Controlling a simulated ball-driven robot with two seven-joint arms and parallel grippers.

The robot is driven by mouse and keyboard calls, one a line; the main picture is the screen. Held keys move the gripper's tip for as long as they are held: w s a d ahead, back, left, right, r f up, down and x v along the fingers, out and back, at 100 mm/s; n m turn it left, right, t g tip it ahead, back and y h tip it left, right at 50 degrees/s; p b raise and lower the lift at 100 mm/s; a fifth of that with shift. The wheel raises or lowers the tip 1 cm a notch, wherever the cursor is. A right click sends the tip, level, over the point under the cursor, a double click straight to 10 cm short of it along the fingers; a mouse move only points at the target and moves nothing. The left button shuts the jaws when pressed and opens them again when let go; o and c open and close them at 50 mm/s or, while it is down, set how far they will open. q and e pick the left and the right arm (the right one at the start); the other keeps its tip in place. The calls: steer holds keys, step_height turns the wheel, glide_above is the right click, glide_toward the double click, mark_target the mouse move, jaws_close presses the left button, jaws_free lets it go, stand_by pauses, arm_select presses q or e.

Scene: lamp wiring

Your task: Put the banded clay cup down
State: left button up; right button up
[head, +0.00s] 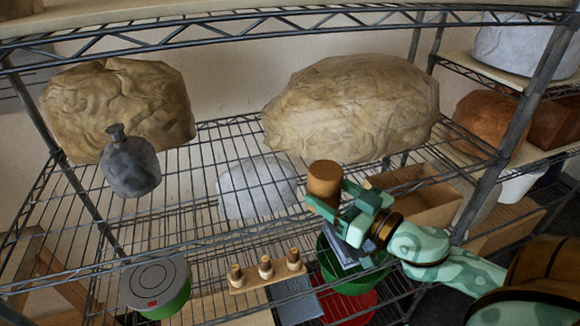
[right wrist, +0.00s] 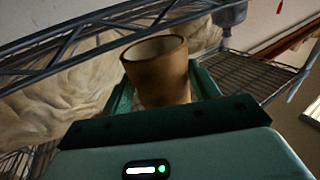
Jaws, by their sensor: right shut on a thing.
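The clay cup (head: 325,177) is brown and roughly upright in the head view; I cannot make out a band on it. My right gripper (head: 330,203) is shut on the cup's lower part, with a finger on each side. The cup is held over the wire shelf (head: 205,235), near its right side; I see no clear contact with the shelf. In the right wrist view the cup (right wrist: 157,66) stands between my fingers (right wrist: 160,95), its round open mouth showing. Its base is hidden by the gripper. My left gripper is out of view.
Two large beige lumps (head: 118,110) (head: 350,105) stand at the back, with a dark grey bottle (head: 130,165) at the left. A wooden rack (head: 262,279) with three small pegs and a grey-lidded green tin (head: 156,286) are at the front. An open cardboard box (head: 415,205) is at the right.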

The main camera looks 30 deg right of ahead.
mark_target(287, 184)
steer(key=x, duration=0.4)
steer(key=shift+w+a, duration=0.2)
steer(key=shift+w, duration=0.1)
steer(key=p+x, duration=0.1)
steer(key=x, duration=0.2)
steer(key=shift+f, duration=0.15)
steer(key=shift+w, duration=0.1)
steer(key=shift+a, duration=0.1)
steer(key=shift+x, duration=0.8)
steer(key=w, duration=0.1)
steer(key=w+p, duration=0.1)
steer(key=shift+w+a+f, duration=0.25)
steer(key=shift+w+f, duration=0.05)
steer(key=shift+f, duration=0.05)
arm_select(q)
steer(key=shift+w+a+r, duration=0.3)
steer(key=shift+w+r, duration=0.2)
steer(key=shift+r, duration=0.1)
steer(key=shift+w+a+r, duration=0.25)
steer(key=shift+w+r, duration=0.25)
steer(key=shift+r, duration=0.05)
arm_select(e)
steer(key=shift+s, duration=0.15)
